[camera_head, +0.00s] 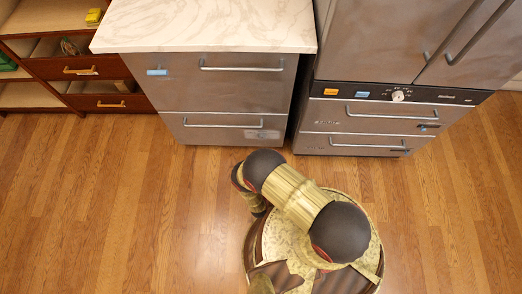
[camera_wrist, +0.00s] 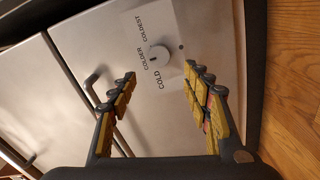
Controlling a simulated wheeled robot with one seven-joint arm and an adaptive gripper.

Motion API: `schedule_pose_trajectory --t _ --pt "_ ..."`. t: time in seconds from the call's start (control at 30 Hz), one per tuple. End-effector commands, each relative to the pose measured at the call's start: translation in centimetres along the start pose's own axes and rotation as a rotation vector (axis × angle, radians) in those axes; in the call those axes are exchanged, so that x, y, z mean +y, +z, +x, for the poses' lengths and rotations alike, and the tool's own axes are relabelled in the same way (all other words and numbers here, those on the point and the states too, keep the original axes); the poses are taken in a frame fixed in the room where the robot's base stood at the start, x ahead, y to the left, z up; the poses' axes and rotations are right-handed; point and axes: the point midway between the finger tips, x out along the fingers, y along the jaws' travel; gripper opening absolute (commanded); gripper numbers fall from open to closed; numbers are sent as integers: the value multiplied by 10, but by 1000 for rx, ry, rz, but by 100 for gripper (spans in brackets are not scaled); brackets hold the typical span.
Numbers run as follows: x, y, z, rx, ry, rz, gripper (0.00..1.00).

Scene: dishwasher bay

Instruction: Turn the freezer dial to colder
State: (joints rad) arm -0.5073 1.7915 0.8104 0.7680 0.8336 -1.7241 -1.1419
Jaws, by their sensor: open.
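The freezer dial (camera_wrist: 158,54) is a round white knob on a pale plate in the wrist view, with COLD, COLDER and COLDEST printed around it. A small dark mark shows on the knob's left side, roughly facing COLDER; I cannot tell its exact setting. In the camera_head view, the pale dial plate (camera_head: 262,134) is low on the steel drawer unit (camera_head: 228,82), right of the lower handle. My gripper (camera_wrist: 159,83) is open and empty, with its yellow-padded fingers on either side below the knob in the wrist view. It appears apart from the knob. The camera_head view hides my fingertips.
A wooden cabinet (camera_head: 103,98) is at the left. The wood floor (camera_head: 110,200) is clear.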

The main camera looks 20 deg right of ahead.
Motion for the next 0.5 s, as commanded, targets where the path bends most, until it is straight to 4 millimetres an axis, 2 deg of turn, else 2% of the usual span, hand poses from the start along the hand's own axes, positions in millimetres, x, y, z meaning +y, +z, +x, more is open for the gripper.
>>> schedule_pose_trajectory --t 0.2,0.5 --pt "0 -1 -16 2 1 1 49" --pt "0 0 -18 0 2 1 49"
